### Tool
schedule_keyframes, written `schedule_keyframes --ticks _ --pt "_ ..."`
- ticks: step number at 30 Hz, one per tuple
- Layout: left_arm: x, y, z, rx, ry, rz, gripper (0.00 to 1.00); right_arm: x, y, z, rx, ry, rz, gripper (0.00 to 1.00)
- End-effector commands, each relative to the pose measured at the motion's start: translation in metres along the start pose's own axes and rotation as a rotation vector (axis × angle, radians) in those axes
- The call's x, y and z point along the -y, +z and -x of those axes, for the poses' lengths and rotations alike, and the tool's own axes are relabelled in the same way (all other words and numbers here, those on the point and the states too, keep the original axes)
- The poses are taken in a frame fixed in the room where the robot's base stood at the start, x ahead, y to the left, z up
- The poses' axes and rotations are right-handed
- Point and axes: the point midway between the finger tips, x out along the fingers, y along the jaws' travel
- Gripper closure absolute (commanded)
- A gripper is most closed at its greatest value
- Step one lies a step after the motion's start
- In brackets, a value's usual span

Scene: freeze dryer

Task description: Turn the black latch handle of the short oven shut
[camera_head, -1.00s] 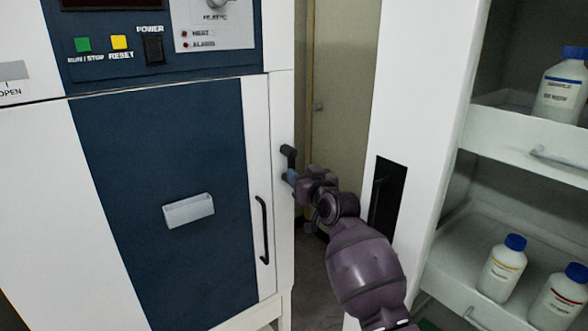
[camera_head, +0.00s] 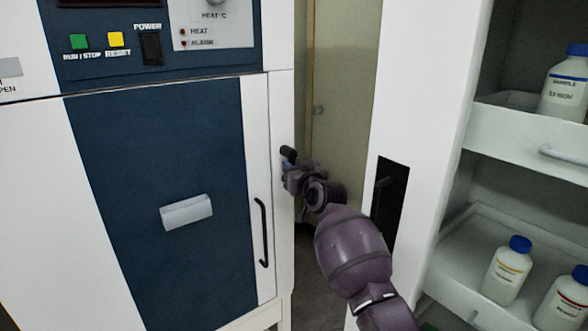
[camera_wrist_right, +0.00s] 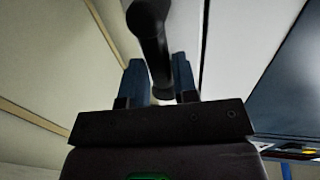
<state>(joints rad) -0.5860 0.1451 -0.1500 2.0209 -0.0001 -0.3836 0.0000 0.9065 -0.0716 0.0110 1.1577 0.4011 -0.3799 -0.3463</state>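The short oven (camera_head: 160,200) stands at the left in the head view, its blue-fronted door flush with the frame. Its black latch handle (camera_head: 288,153) sits on the right side edge; only its upper part shows there. My right gripper (camera_head: 288,166) is at the handle and covers its lower part. In the right wrist view the black handle (camera_wrist_right: 153,40) comes down from the top, its end between the blue fingers of my right gripper (camera_wrist_right: 160,80). The fingers stand close on both sides; I cannot tell whether they press on it. My left gripper is not in view.
A long thin door handle (camera_head: 261,232) is left of my right arm. A white cabinet (camera_head: 420,120) with open shelves and several blue-capped bottles stands close on the right. My arm passes through the narrow gap between oven and cabinet.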

Motion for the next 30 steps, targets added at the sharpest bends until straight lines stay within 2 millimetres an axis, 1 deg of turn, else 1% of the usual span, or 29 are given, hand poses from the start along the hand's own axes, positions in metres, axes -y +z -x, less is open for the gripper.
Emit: schedule_keyframes --ticks 1,3,5,13,19,26,30 --pt "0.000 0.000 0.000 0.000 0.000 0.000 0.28 0.000 0.000 0.000 0.000 0.000 0.000 0.81" --pt "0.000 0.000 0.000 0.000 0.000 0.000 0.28 0.000 0.000 0.000 0.000 0.000 0.000 0.91" --pt "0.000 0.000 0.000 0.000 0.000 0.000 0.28 0.000 0.000 0.000 0.000 0.000 0.000 1.00" --pt "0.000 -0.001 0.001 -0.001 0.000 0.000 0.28 0.000 0.000 0.000 0.001 0.000 -0.005 1.00" --pt "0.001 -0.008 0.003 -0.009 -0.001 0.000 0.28 0.002 -0.003 0.001 0.010 0.000 -0.054 1.00" --pt "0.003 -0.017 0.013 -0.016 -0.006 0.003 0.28 0.003 -0.007 0.003 0.038 0.000 -0.198 1.00" --pt "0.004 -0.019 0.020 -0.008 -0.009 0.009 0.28 -0.002 -0.009 0.008 0.062 0.001 -0.320 1.00"
